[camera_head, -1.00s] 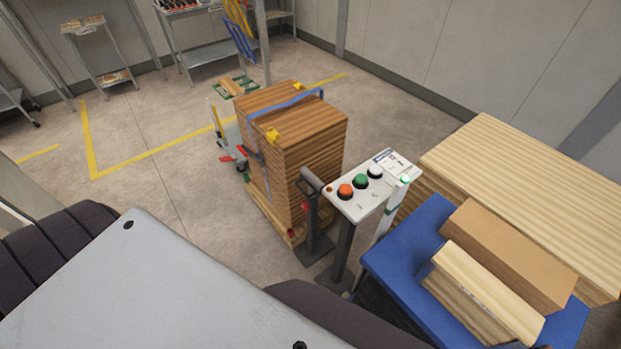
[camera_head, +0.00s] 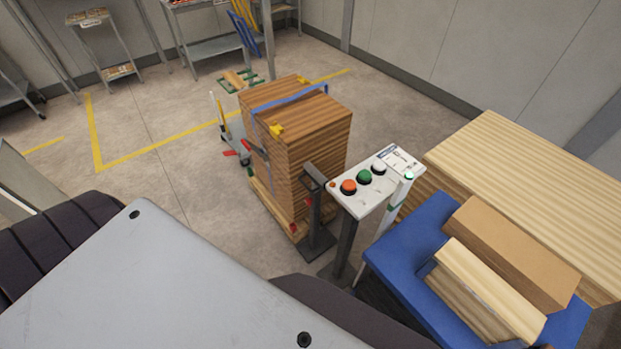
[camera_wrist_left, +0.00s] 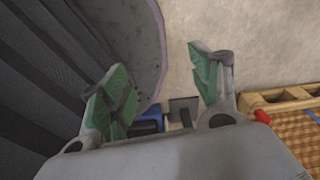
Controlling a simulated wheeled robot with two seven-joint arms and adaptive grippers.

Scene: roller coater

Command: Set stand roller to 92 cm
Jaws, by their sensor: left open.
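What looks like the stand roller (camera_head: 316,215) stands upright in the head view, a dark post on a flat floor plate with a grey top piece and a small red part on its side. It is between the wood stack and the button panel. Its height scale cannot be read. My left gripper (camera_wrist_left: 158,62) shows only in the left wrist view, its two green-padded fingers apart and nothing between them. Below the fingers are bare floor and a grey plate (camera_wrist_left: 183,108), possibly the stand's base. My right gripper is in neither view.
A strapped wood stack (camera_head: 295,150) is just left of the stand. A button panel (camera_head: 372,182) on a post is just right. A blue table (camera_head: 400,240) holding boards and a large wood stack (camera_head: 530,185) are further right. Open floor (camera_head: 160,210) lies left.

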